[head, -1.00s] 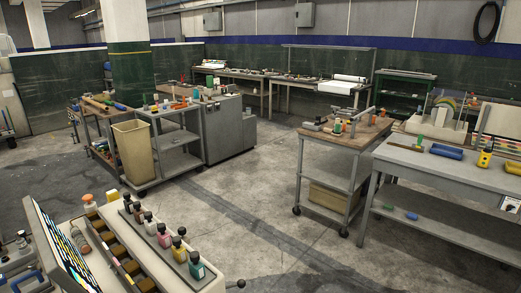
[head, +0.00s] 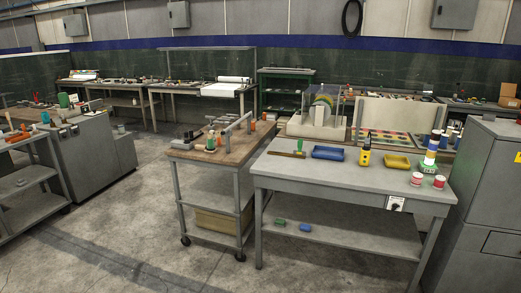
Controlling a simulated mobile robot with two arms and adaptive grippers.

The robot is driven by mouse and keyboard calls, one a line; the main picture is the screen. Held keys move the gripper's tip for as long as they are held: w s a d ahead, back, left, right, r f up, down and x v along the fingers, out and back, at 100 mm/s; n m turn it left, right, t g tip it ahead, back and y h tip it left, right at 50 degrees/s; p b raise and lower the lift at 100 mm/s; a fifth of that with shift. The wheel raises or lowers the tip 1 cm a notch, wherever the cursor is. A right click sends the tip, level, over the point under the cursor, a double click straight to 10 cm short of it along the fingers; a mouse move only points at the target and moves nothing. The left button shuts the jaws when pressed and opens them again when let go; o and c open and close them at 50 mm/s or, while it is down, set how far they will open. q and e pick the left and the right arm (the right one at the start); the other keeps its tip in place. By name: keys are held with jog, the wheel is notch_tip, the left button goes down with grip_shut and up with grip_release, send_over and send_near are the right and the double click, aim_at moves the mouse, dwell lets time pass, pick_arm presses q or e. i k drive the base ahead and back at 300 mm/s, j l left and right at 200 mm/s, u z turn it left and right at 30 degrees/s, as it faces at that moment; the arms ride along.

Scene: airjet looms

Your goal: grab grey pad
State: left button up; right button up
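I cannot make out a grey pad in the head view. The grey workbench (head: 345,178) at the right holds a blue tray (head: 328,153), a yellow tray (head: 397,162), a yellow device (head: 365,152) and a green-handled tool (head: 287,154). It also holds a stack of colored rolls (head: 432,151) and red-and-white spools (head: 416,179). On its lower shelf lie a green item (head: 280,222) and a blue item (head: 306,228). Neither of my grippers shows.
A wheeled wood-topped cart (head: 205,157) stands left of the workbench, touching or very close. A grey cabinet (head: 478,215) is at the far right. A grey shelf cart (head: 28,175) stands at the left. The floor (head: 130,225) between the carts is clear.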

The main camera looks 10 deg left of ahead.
aim_at(21, 181)
jog(key=i+j+u, duration=0.15)
jog(key=i+u, duration=0.35)
jog(key=i+l+u, duration=0.15)
jog(key=i+u, duration=0.3)
jog(key=i, duration=0.15)
jog(key=i+l+u, duration=0.25)
jog(key=i+u, duration=0.25)
jog(key=i+j+u, duration=0.25)
jog(key=i+u, duration=0.2)
jog(key=i, duration=0.15)
jog(key=i+u, duration=0.45)
jog(key=i, duration=0.15)
jog(key=i+l+u, duration=0.1)
jog(key=i+u, duration=0.35)
jog(key=i, duration=0.15)
jog(key=i+z, duration=0.1)
jog(key=i, duration=0.5)
jog(key=i+j+z, duration=0.1)
jog(key=i, duration=0.5)
jog(key=i+j+z, duration=0.1)
jog(key=i, duration=0.5)
